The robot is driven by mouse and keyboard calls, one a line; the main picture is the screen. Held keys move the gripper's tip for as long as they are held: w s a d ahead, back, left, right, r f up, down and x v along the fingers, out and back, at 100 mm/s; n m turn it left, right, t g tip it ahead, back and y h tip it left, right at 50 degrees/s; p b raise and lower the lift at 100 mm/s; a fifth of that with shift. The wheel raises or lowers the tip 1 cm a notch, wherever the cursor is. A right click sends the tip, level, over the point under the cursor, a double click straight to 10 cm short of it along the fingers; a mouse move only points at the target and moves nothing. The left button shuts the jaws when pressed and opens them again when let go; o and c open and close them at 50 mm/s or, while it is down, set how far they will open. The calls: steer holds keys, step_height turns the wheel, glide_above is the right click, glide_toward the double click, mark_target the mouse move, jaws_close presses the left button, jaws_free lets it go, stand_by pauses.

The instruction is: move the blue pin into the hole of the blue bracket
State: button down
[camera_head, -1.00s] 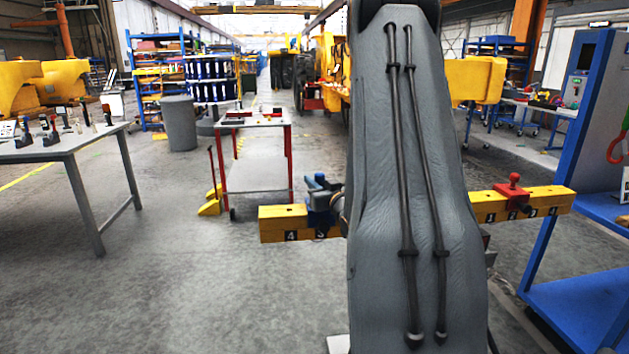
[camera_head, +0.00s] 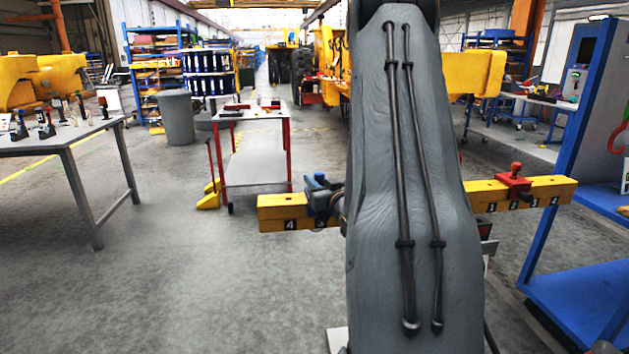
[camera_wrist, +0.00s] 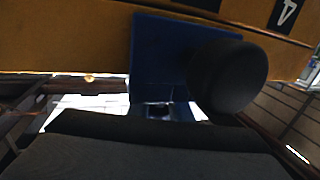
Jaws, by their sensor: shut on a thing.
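The blue bracket (camera_head: 320,202) sits on the left part of the yellow beam (camera_head: 275,213), with blue-grey parts on top, partly hidden by my arm. In the wrist view the blue bracket (camera_wrist: 158,50) lies against the beam (camera_wrist: 65,38). My gripper (camera_wrist: 150,145) is a dark mass at the bottom of that view, close to the bracket, and is shut on the blue pin. A dark rounded piece (camera_wrist: 229,76) overlaps the bracket's right side. The pin's tip and the bracket's hole cannot be made out, so I cannot tell whether the pin is inside.
A red bracket with a red pin (camera_head: 514,180) sits on the beam's right part. My arm hides the beam's middle. A grey table (camera_head: 70,140) stands left, a red-framed cart (camera_head: 250,115) behind, and a blue rack (camera_head: 575,190) right. The floor at front left is clear.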

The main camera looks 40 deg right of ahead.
steer(key=c, duration=1.5)
jaws_free()
steer(key=shift+c, duration=0.2)
steer(key=shift+s, duration=0.1)
steer(key=b+v, duration=0.1)
steer(key=v, duration=0.6)
steer(key=shift+s+a, duration=0.2)
steer(key=shift+s, duration=0.05)
